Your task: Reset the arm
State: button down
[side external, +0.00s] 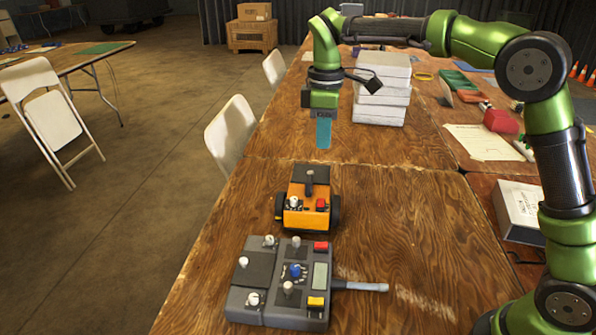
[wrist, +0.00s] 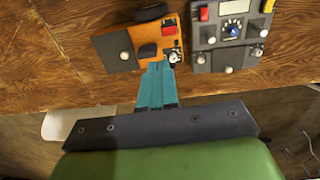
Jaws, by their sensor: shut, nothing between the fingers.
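My gripper (side external: 323,134) hangs from the green arm above the wooden table, pointing down, with its teal fingers together and nothing between them. In the wrist view the shut fingers (wrist: 156,82) reach up toward the orange device. The orange device (side external: 306,219) has dark wheels, a red button and a small knob, and stands on the table nearer the camera than my gripper. It also shows in the wrist view (wrist: 122,50). In the side view my gripper appears apart from it; the exact height is hard to tell.
A dark grey control box (side external: 258,270) with knobs and buttons sits in front of the orange device. A stack of white boxes (side external: 381,90) stands beside my gripper at right. A small box (side external: 518,212) and papers (side external: 482,141) lie further right. White chairs (side external: 230,132) line the left edge.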

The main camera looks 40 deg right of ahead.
jog(key=shift+r, duration=0.2)
jog(key=s+d+m+t+y, duration=0.2)
jog(key=s+m+t, duration=0.4)
jog(key=s+m, duration=0.7)
jog(key=s+f, duration=0.1)
jog(key=s, duration=0.9)
jog(key=shift+s+t, duration=0.15)
jog(key=shift+t, duration=0.25)
jog(key=c, duration=1.8)
grip_release()
